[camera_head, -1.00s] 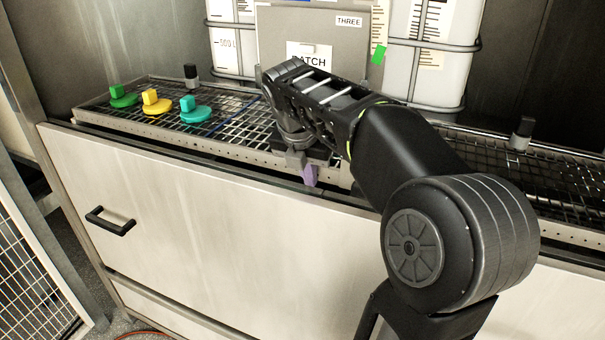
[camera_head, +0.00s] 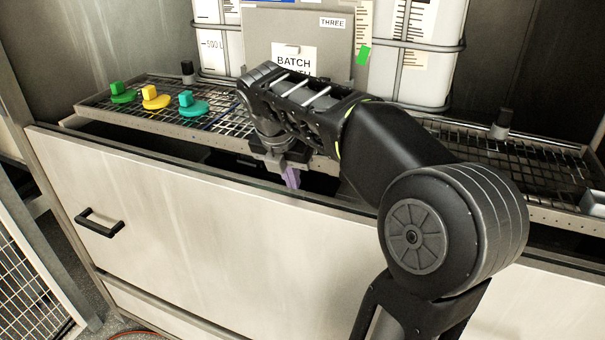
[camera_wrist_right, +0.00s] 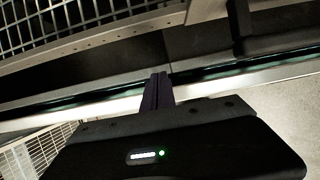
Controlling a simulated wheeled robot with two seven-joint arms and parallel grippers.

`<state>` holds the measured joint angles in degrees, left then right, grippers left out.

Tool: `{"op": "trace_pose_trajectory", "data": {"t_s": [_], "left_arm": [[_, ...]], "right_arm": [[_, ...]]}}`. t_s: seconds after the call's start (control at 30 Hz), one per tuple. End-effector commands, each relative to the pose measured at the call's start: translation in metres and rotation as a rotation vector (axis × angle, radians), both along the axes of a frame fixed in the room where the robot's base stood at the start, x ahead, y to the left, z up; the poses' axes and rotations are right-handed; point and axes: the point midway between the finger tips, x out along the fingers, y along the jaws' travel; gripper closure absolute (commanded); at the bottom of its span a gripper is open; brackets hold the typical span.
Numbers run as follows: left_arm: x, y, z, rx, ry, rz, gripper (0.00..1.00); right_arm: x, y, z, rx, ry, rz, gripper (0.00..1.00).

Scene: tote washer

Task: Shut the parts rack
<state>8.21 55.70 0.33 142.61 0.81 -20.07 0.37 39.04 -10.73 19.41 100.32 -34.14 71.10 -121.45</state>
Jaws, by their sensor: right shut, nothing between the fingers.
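The parts rack (camera_head: 160,125) is a wire mesh tray with a perforated metal front lip, running across the head view. A dark gap shows between its lip and the top edge of the pale front panel. The rack also shows at the upper left of the right wrist view (camera_wrist_right: 110,38). My right gripper (camera_head: 291,178) is shut and empty, its purple fingertips pointing down by the middle of the rack's lip. In the right wrist view its fingers (camera_wrist_right: 157,92) appear over the panel's edge; I cannot tell if the hand touches the lip. My left gripper is out of view.
Green (camera_head: 122,93), yellow (camera_head: 155,98) and teal (camera_head: 192,104) knobbed pieces sit on the rack's left part. White tanks (camera_head: 432,50) and a grey board (camera_head: 300,30) stand behind. The pale panel (camera_head: 200,225) with a black handle (camera_head: 100,222) is in front.

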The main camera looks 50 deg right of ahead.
Motion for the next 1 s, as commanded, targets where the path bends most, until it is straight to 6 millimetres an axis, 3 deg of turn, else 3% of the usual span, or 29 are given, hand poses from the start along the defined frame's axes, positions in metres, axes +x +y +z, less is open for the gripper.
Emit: {"op": "trace_pose_trajectory", "data": {"t_s": [0.17, 0.2, 0.3, 0.5, 1.0], "left_arm": [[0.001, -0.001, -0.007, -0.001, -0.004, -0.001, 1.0], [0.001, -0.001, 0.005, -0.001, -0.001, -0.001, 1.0], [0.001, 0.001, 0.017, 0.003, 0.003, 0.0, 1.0], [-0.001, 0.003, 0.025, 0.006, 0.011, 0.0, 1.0], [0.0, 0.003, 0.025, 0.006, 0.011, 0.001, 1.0]], "right_arm": [[-0.004, 0.015, 0.044, -0.005, -0.012, 0.0, 1.0], [-0.006, 0.018, 0.06, -0.004, -0.009, -0.002, 1.0], [-0.009, 0.024, 0.078, -0.003, -0.007, -0.005, 1.0], [-0.011, 0.03, 0.089, -0.003, -0.005, -0.006, 1.0], [-0.011, 0.032, 0.09, -0.004, -0.006, -0.003, 1.0]]}}
